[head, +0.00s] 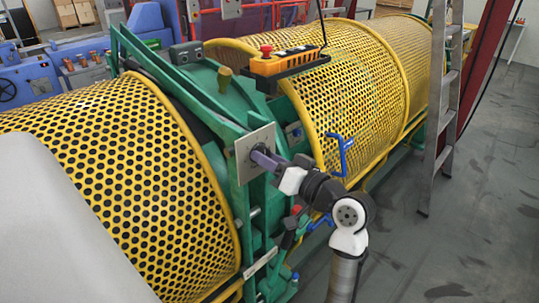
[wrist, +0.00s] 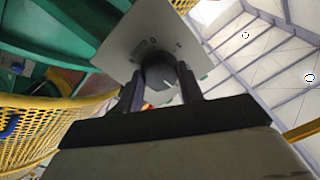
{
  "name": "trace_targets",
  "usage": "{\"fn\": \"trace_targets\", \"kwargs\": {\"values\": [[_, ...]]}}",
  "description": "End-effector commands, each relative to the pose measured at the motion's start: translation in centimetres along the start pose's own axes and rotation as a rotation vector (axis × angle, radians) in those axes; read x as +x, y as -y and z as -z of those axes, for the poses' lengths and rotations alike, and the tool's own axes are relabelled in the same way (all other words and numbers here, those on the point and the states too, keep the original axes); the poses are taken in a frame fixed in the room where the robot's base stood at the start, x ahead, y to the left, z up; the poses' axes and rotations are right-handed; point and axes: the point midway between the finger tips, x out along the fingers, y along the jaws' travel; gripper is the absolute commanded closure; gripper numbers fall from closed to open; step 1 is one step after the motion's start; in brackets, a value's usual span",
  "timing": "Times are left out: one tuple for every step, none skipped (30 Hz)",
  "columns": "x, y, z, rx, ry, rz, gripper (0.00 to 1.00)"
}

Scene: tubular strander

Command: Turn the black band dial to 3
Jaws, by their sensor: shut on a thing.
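The black band dial (wrist: 159,71) is a round dark knob on a pale square plate (wrist: 124,42). A short light line shows on the knob's face, and a few small marks above it on the plate are too small to read. My gripper (wrist: 160,88) has a finger on each side of the knob and is shut on it. In the head view the plate (head: 243,146) is fixed to the green frame, and my gripper (head: 263,158) reaches it from the right. The knob is mostly hidden there by my fingers.
Yellow perforated guards (head: 150,170) lie left and right of the green frame (head: 205,85). An orange control box (head: 285,62) hangs above the plate. Blue handles (head: 341,152) are close to my arm. A ladder (head: 444,110) stands at right, beside open grey floor.

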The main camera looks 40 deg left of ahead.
Motion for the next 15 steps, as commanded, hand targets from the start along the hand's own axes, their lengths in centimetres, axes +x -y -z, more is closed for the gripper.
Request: {"fn": "trace_targets", "kwargs": {"values": [[-0.01, 0.07, 0.06, 0.018, 0.0, 0.0, 0.86], [-0.01, 0.07, 0.06, 0.027, -0.001, 0.0, 0.86], [-0.01, 0.06, 0.04, 0.038, -0.002, 0.0, 0.86], [-0.01, 0.06, 0.03, 0.045, -0.002, 0.0, 0.86], [-0.01, 0.06, 0.02, 0.051, -0.002, 0.0, 0.86], [-0.01, 0.06, 0.01, 0.057, -0.002, 0.0, 0.86], [-0.01, 0.05, 0.0, 0.061, -0.003, 0.0, 0.86], [-0.01, 0.05, -0.01, 0.065, -0.003, 0.0, 0.86], [-0.01, 0.04, -0.02, 0.068, -0.003, 0.0, 0.86], [-0.01, 0.04, -0.03, 0.07, -0.003, 0.0, 0.86], [-0.01, 0.04, -0.03, 0.071, -0.003, 0.0, 0.86], [-0.01, 0.03, -0.04, 0.072, -0.003, 0.0, 0.86], [0.0, 0.03, -0.05, 0.073, -0.003, 0.0, 0.86], [0.0, 0.03, -0.05, 0.073, -0.003, 0.0, 0.86], [-0.01, 0.03, -0.05, 0.073, -0.003, 0.0, 0.86]]}}
